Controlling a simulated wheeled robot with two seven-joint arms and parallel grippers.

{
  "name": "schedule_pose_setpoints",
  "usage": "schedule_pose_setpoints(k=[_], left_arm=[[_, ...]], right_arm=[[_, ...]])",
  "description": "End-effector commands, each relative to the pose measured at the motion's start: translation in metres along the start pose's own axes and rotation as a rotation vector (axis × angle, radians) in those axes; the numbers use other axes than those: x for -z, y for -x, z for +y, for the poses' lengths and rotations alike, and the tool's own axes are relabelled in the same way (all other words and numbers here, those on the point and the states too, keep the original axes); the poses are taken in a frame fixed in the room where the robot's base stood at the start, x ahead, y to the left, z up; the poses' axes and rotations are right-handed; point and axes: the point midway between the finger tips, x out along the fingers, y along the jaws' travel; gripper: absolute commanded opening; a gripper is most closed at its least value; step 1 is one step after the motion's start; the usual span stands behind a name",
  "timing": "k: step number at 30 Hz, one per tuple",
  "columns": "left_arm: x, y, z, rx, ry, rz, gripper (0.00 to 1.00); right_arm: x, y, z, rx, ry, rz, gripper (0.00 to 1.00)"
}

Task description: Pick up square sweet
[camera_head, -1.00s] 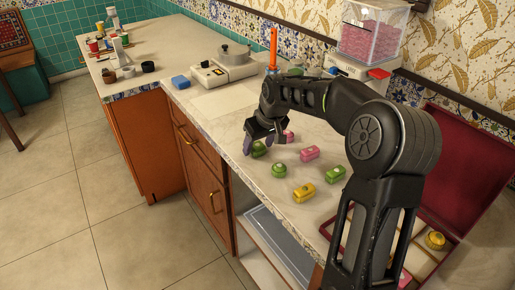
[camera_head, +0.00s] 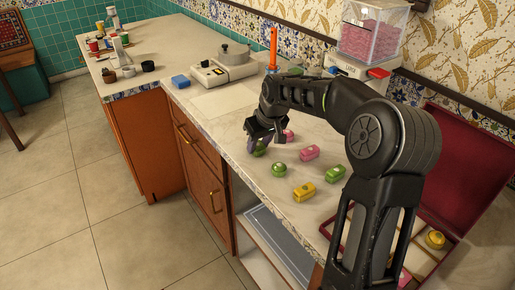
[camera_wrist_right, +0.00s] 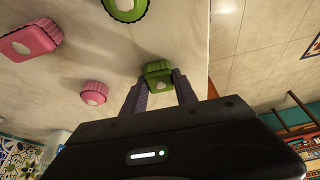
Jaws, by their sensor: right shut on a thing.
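My right gripper (camera_head: 262,144) is low over the counter and shut on a small green square sweet (camera_head: 259,151). In the right wrist view this green sweet (camera_wrist_right: 158,71) sits between the purple-grey fingertips (camera_wrist_right: 160,80), with a pale mark on its top. It seems to be at the counter surface; I cannot tell whether it is lifted. Other sweets lie apart from it: a pink round one (camera_head: 289,136), a pink oblong one (camera_head: 309,153), a green round one (camera_head: 279,171), a green oblong one (camera_head: 335,174) and a yellow oblong one (camera_head: 304,192). My left gripper is not in view.
An open dark red box (camera_head: 470,170) with compartments stands at the right, partly behind my arm. The counter's front edge is close.

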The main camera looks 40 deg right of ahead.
Motion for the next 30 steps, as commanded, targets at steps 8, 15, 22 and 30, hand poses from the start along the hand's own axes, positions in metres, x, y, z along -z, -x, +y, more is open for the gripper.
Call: schedule_pose_setpoints(k=[8,15,22,30], left_arm=[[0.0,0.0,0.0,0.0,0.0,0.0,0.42],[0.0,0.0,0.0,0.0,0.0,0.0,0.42],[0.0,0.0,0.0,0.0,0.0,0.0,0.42],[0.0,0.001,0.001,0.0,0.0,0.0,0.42]], right_arm=[[0.0,0.0,0.0,0.0,0.0,0.0,0.04],[0.0,0.0,0.0,0.0,0.0,0.0,0.0],[0.004,0.007,0.0,-0.001,0.0,0.003,0.0],[0.021,0.049,0.0,-0.001,0.001,0.005,0.0]])
